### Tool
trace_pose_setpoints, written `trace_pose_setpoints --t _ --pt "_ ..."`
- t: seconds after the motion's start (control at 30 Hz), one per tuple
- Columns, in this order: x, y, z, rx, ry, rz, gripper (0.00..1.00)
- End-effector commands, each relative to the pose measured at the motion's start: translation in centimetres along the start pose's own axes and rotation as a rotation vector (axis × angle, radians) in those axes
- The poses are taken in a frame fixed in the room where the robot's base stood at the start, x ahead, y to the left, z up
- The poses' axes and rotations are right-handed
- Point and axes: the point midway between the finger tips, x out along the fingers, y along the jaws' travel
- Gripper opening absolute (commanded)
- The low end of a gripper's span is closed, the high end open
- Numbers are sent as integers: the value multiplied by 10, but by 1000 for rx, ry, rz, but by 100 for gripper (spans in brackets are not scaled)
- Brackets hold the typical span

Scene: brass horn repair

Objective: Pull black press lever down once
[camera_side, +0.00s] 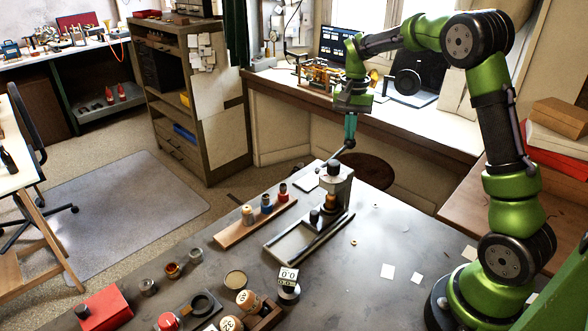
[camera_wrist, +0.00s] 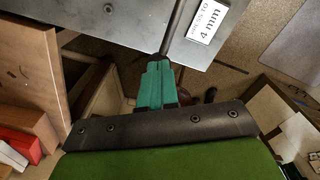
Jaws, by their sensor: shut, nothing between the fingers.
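The press (camera_side: 338,188) stands upright near the far edge of the grey metal bench, on a flat frame base. Its black lever (camera_side: 343,153) slants up from the press head toward the back, with its end at my fingertips. My gripper (camera_side: 350,142) is shut and empty, pointing down at the lever's end from above. In the wrist view my teal fingertips (camera_wrist: 159,64) overlap the end of the dark lever rod (camera_wrist: 173,28). The lever's tip is partly hidden there, and I cannot tell whether the fingers touch it.
A wooden strip (camera_side: 256,222) with several small capped pieces is left of the press. Jars, a red box (camera_side: 104,309) and a wooden tray are nearer. The bench right of the press is mostly clear.

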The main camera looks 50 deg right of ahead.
Motion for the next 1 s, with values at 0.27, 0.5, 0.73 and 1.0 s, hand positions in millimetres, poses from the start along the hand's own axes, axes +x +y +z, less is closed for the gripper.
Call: trace_pose_setpoints --t 0.27,0.5,0.73,1.0 --pt "1 0 0 1 -2 0 0" --pt "4 0 0 1 -3 0 0" --pt "10 1 -1 1 -2 0 0" --pt "10 1 -1 1 -2 0 0"
